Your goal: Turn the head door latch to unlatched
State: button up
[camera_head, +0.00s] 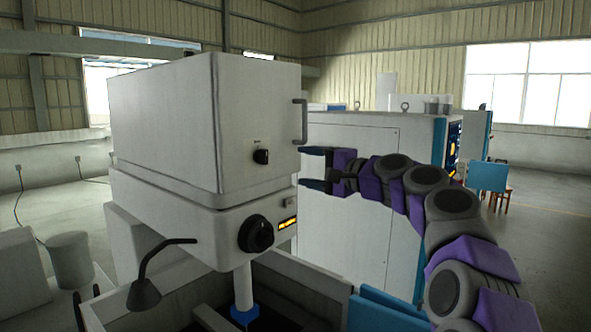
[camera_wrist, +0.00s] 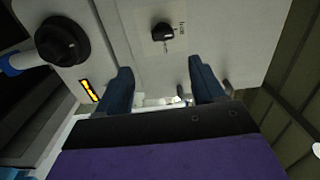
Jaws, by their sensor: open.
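The head door latch appears to be the small black knob (camera_head: 261,156) low on the front of the white upper box (camera_head: 165,115). The knob also shows at the top middle of the wrist view (camera_wrist: 163,32), on a pale plate with small marks I cannot read. Its pointer direction is hard to tell. My gripper (camera_head: 305,168) is open and empty, to the right of the knob in the head view. In the wrist view its two dark blue fingers (camera_wrist: 160,66) are spread, with the knob beyond their tips and apart from them.
A larger black dial (camera_head: 256,235) and lit orange display (camera_head: 287,223) sit on the lower housing. A grey bar handle (camera_head: 300,121) projects from the box's right edge. A black bent lamp or nozzle arm (camera_head: 150,270) hangs at left. A white cabinet (camera_head: 365,225) stands behind my arm.

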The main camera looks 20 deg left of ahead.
jog(key=shift+v, duration=2.05)
jog(key=s+d+f+n+g+h+b, duration=0.2)
jog(key=s+d+f+h+b, duration=0.15)
jog(key=s+f, duration=0.8)
jog(key=s+d+f+n+g+h+b, duration=0.2)
jog(key=s+f+h, duration=0.3)
jog(key=s+f, duration=0.65)
jog(key=s+d+f+g+h+b, duration=0.4)
jog(key=s+d+f+h, duration=0.4)
jog(key=s+d+f, duration=1.4)
notch_tip(320, 180, down, 4)
jog(key=s, duration=0.2)
jog(key=shift+s+g, duration=0.3)
jog(key=shift+s, duration=0.1)
